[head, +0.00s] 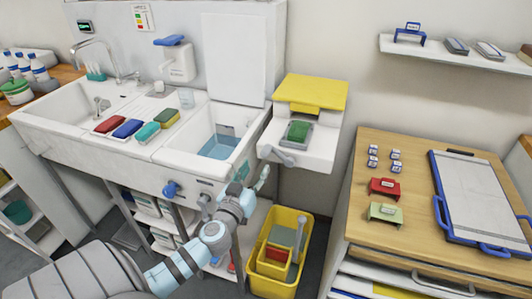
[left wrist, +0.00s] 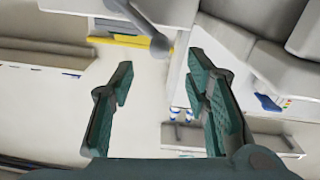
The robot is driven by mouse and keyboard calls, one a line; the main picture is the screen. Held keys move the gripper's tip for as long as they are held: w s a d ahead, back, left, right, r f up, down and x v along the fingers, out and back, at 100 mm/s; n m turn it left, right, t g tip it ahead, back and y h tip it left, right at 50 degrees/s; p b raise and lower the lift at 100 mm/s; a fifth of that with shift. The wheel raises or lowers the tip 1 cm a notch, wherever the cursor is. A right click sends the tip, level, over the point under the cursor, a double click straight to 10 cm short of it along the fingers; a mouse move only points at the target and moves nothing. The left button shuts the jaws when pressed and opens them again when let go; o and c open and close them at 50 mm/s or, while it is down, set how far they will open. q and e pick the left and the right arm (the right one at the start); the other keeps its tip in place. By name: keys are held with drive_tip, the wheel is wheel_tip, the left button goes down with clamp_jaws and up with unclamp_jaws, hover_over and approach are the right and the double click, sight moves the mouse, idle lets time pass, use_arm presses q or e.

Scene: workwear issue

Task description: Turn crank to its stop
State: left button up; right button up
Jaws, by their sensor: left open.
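The crank (head: 283,158) is a grey handle on the front of a white unit (head: 318,150) with a yellow top, right of the sink. In the left wrist view the crank (left wrist: 152,35) shows as a grey bar near the top, ahead of the fingers and not between them. My left gripper (head: 262,178) is just below and left of the crank, apart from it. It also shows in the left wrist view (left wrist: 160,75), with its teal-padded fingers spread and nothing between them. My right gripper is not in view.
The sink's right basin (head: 219,146) is left of the crank. A yellow bucket (head: 302,225) stands on the floor below it. A wooden-topped cabinet (head: 416,160) with a blue-framed board stands to the right. A blue tap handle (head: 171,188) juts out under the sink.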

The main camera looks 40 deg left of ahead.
sight(263, 156)
use_arm(q)
drive_tip(key=x, duration=0.9)
drive_tip(key=shift+w+a+f, duration=0.1)
drive_tip(key=shift+w, duration=0.2)
drive_tip(key=shift+c, duration=0.3)
clamp_jaws()
